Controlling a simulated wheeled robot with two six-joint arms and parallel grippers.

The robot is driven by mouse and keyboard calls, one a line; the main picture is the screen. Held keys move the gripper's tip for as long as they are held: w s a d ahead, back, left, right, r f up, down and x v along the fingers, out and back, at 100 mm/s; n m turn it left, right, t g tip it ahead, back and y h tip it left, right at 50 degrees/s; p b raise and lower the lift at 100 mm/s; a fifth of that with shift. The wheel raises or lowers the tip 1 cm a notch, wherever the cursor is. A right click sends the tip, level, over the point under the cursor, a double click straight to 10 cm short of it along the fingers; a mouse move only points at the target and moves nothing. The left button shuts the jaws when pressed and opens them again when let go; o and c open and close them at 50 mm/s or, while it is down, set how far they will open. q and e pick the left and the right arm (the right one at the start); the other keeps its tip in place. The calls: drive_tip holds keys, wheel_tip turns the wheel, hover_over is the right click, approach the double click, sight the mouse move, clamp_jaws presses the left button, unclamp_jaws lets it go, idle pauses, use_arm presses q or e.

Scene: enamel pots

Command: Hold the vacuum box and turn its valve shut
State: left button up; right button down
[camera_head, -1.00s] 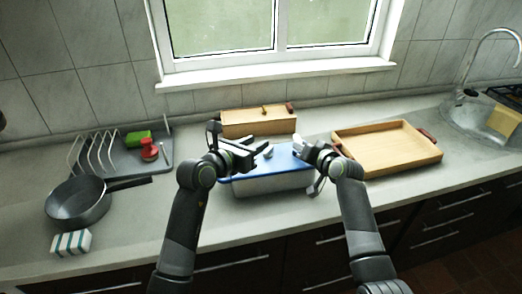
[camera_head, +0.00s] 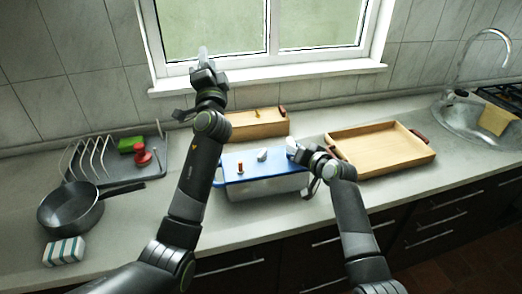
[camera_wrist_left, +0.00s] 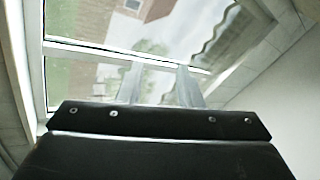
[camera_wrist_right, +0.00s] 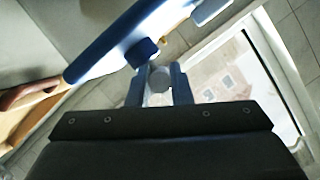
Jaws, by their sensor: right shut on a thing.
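The vacuum box (camera_head: 268,188) has a pale body and a blue lid, and stands upright on the counter below the window. On its lid are a small orange-red upright piece (camera_head: 240,168) and a pale knob (camera_head: 263,155); I cannot tell which is the valve. My right gripper (camera_head: 293,150) is at the lid's right end, shut on a grey round part of the box; in the right wrist view this part (camera_wrist_right: 158,78) sits between the fingers beside the blue lid (camera_wrist_right: 105,50). My left gripper (camera_head: 203,57) is raised before the window, open and empty, its fingers apart in the left wrist view (camera_wrist_left: 161,85).
A wooden box (camera_head: 255,125) stands behind the vacuum box. A wooden tray (camera_head: 380,149) lies to the right. At left are a dish rack (camera_head: 95,160), a pan (camera_head: 70,206) and a striped sponge (camera_head: 64,251). The counter in front of the box is narrow.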

use_arm(q)
drive_tip(key=w+a+f+n+g+y, duration=0.1)
drive_tip(key=w+a+f+n+g, duration=0.15)
drive_tip(key=f+n+g, duration=0.25)
drive_tip(key=n+g+h, duration=0.1)
drive_tip(key=g+h, duration=0.8)
drive_tip(key=g, duration=0.4)
approach(262, 152)
drive_tip(key=x, duration=0.8)
drive_tip(key=shift+f, duration=0.2)
clamp_jaws()
